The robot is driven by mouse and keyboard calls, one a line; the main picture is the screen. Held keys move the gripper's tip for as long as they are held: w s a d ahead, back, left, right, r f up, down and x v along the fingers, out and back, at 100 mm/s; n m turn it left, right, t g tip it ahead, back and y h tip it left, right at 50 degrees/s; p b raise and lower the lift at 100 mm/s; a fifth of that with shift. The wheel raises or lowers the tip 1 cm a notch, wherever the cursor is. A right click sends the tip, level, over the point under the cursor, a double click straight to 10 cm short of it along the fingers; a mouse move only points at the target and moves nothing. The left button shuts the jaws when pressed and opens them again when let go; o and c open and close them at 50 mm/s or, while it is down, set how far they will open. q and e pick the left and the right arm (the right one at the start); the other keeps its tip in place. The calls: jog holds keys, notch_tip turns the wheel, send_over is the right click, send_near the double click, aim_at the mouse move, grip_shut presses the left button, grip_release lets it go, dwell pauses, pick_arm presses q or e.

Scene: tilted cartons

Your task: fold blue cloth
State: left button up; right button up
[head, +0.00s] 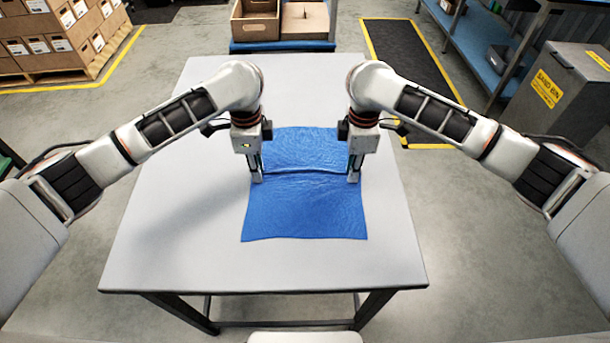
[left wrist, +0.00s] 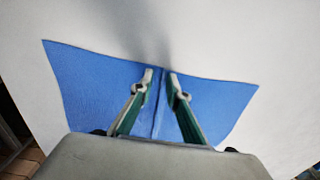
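The blue cloth (head: 305,210) lies on the table under both grippers, wrinkled, with a crosswise ridge running between them. Its far part lies beyond the ridge, its near part spreads flat toward me. My left gripper (head: 257,177) is at the cloth's left edge, its fingers close together on the ridge. In the left wrist view its fingertips (left wrist: 161,77) stand on either side of the raised blue cloth (left wrist: 90,85), with a narrow gap filled by the ridge. My right gripper (head: 353,177) is at the right edge, at the other end of the ridge; its fingers look close together.
The pale table (head: 180,225) is clear around the cloth. Behind it stand open cartons (head: 255,20) on a blue-edged surface. A grey sand bin (head: 565,90) is at the right, and stacked boxes (head: 50,40) are at the far left.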

pick_arm(q)
jog(key=shift+f, duration=0.15)
grip_shut()
pick_arm(e)
jog(key=shift+f, duration=0.2)
grip_shut()
pick_arm(q)
jog(key=shift+f, duration=0.1)
jog(key=shift+r, duration=0.2)
pick_arm(e)
jog(key=shift+r, duration=0.1)
